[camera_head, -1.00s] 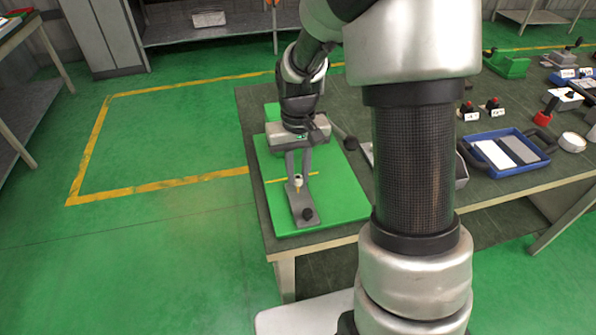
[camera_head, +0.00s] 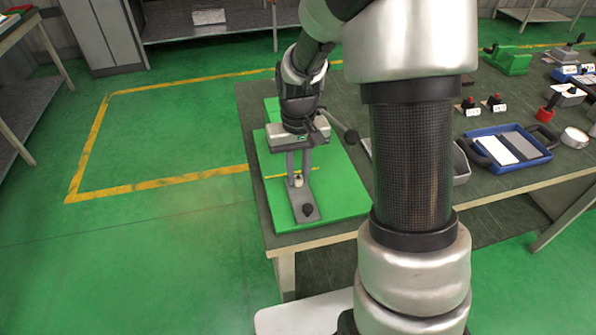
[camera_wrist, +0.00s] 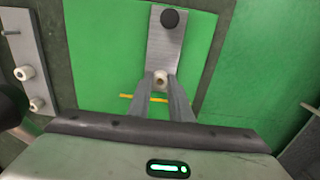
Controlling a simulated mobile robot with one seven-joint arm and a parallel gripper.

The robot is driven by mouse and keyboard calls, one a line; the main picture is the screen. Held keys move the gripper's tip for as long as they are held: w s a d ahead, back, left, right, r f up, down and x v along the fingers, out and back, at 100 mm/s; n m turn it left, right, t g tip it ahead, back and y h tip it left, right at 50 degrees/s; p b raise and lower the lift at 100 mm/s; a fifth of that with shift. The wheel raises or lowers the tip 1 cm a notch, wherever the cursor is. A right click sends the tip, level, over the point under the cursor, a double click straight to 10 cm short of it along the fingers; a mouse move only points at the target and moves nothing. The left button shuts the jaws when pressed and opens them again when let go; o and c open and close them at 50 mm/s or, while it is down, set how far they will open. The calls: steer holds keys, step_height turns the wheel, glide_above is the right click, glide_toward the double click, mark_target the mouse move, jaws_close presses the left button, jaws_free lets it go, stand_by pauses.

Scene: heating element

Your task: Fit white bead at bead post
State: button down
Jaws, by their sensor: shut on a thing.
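My gripper (camera_head: 298,183) points down over the green mat, its two fingers closed on a small white bead (camera_head: 298,179). In the wrist view the bead (camera_wrist: 160,79) sits between the fingertips (camera_wrist: 160,84), with its hole facing up. The bead is at the near end of a grey plate (camera_wrist: 167,45) that has a black knob (camera_wrist: 170,19) at its other end. The plate (camera_head: 303,203) and knob (camera_head: 308,209) also show in the head view. The bead post is not clearly visible; I cannot tell whether the bead is around it.
In the wrist view a grey strip (camera_wrist: 25,45) at the left carries more white beads (camera_wrist: 24,73) and a thin pin. A blue tray (camera_head: 505,150) and small devices stand on the table's right. The green mat (camera_head: 345,200) is clear beside the plate.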

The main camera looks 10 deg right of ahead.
mark_target(298, 179)
steer(key=shift+f+b, duration=0.35)
steer(key=shift+f, duration=0.25)
steer(key=c, duration=1.5)
jaws_free()
steer(key=shift+c, duration=0.2)
steer(key=shift+r, duration=0.15)
step_height(298, 179, up, 17)
steer(key=p, duration=0.2)
steer(key=shift+r, duration=0.1)
steer(key=s+r+t+p, duration=0.5)
steer(key=s+r+p, duration=0.5)
steer(key=s+r, duration=0.6)
steer(key=shift+s+r+t, duration=0.15)
steer(key=shift+s+t, duration=0.15)
steer(key=shift+s, duration=0.9)
